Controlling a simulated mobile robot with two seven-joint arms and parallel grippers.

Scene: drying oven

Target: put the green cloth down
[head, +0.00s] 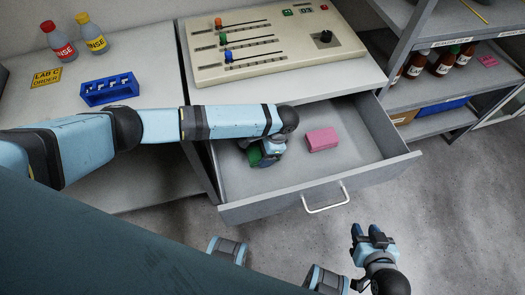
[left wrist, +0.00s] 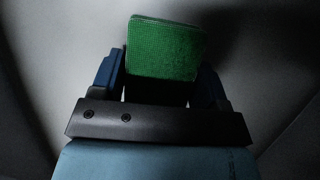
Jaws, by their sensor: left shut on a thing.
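The green cloth (left wrist: 165,48) is a folded, textured block between the fingers of my left gripper (left wrist: 160,80), which is shut on it. In the head view the left gripper (head: 266,160) reaches down into the open drawer (head: 235,185), at its left part. The cloth shows there as a small green patch (head: 255,154), mostly hidden by the gripper. I cannot tell if the cloth touches the drawer floor. My right gripper (head: 369,238) is outside the drawer, low over the floor at the lower right, with its fingers apart and nothing seen between them.
A pink block (head: 322,139) lies in the drawer to the right of the left gripper. The drawer handle (head: 326,198) faces front. A control panel (head: 275,45) sits above. Bottles (head: 57,41), a blue rack (head: 108,89) and a yellow label (head: 46,77) are on the left counter. Shelves (head: 435,65) stand right.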

